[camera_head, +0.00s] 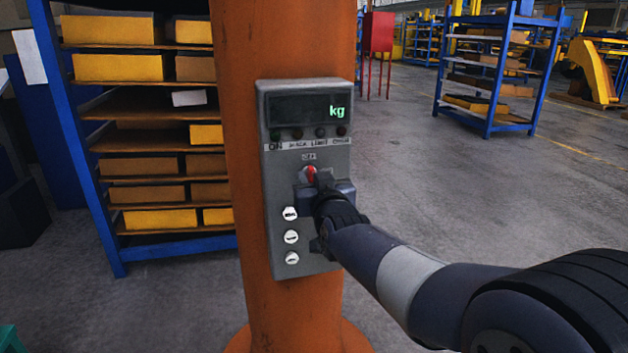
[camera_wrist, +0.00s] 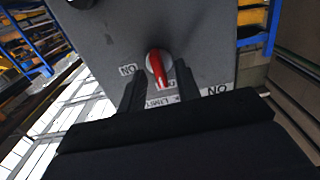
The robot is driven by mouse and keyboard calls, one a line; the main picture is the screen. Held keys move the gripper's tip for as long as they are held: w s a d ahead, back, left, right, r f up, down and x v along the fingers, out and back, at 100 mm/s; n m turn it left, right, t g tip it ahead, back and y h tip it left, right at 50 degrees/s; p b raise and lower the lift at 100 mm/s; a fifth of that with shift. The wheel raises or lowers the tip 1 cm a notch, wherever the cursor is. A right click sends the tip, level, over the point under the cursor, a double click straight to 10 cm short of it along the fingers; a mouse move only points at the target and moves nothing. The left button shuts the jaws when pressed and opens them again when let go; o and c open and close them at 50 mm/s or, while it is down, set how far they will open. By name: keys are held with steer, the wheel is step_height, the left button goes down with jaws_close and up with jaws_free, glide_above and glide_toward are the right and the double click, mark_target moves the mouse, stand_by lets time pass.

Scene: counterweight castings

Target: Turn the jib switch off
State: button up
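The jib switch is a round knob with a red bar (camera_head: 310,173) on a grey control box (camera_head: 303,100). In the head view a small label reading OFF (camera_head: 308,156) sits just above it. The wrist view sees the panel upside down; there the knob (camera_wrist: 157,66) has its red bar pointing down and slightly right, towards a partly hidden label. An ON label (camera_wrist: 127,70) lies left of it. My gripper (camera_wrist: 160,80) is at the panel with a finger either side of the knob, small gaps showing. In the head view my gripper (camera_head: 322,187) partly covers the knob's right side.
The box is fixed to an orange column (camera_head: 290,310). Three white knobs (camera_head: 291,237) sit below left of the switch; a kg display (camera_head: 305,110) and indicator lamps are above. A blue shelf (camera_head: 105,225) with boxes stands left.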

steer(key=b+v, duration=0.2)
steer(key=v, duration=0.8)
steer(key=shift+s, duration=0.4)
steer(key=shift+d, duration=0.1)
steer(key=p+x, duration=0.2)
steer(key=x, duration=0.8)
steer(key=shift+w, duration=0.4)
steer(key=shift+s, duration=0.1)
